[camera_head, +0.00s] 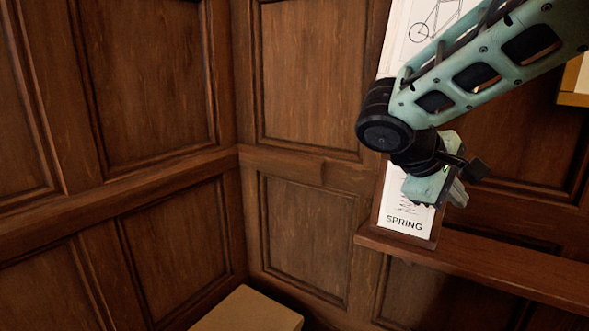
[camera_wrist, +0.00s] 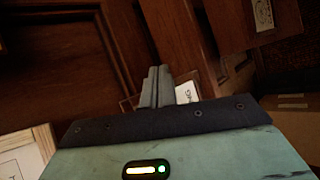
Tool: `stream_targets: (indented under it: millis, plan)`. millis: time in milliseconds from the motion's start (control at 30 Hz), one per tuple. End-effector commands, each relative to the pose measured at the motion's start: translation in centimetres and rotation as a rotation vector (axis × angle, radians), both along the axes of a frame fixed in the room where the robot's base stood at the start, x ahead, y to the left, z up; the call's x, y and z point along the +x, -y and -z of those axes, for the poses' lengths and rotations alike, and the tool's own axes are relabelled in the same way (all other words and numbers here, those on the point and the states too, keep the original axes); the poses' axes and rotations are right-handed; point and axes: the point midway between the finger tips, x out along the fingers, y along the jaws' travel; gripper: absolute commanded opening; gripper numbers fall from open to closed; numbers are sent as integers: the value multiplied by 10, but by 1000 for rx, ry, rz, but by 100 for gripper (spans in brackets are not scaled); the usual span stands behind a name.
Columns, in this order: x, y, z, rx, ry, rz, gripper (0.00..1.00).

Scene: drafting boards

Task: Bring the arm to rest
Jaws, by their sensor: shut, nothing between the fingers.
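My arm comes in from the upper right of the head view and bends down at a black joint. My gripper (camera_head: 458,193) hangs at its end, in front of a framed white card lettered SPRING (camera_head: 404,224). The arm and gripper hide the middle of that card. In the wrist view my gripper (camera_wrist: 157,72) has its two fingers together with nothing between them. A small part of a white lettered card (camera_wrist: 187,93) shows just right of the fingers there.
A wooden ledge (camera_head: 480,267) runs along the right wall below my gripper. A tan box top (camera_head: 250,312) is at the bottom centre. Dark panelled walls (camera_head: 150,80) meet in a corner at left. A drawing sheet (camera_head: 408,38) is partly behind my arm. Space left of the arm is clear.

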Motion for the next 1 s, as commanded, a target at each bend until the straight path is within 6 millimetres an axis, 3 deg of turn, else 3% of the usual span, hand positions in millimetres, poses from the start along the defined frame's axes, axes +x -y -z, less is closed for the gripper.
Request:
stream_targets:
  millis: [100,200,300,433,600,1000]
  plan:
    - [-58,-38,51,252,-137,-61,0]
    - [-112,-73,84,455,-221,-97,0]
    - [-163,-102,106,631,-270,-108,0]
    - [-207,-123,124,778,-284,-97,0]
    - [-229,-133,132,855,-276,-84,0]
    - [-231,-134,133,862,-275,-81,0]
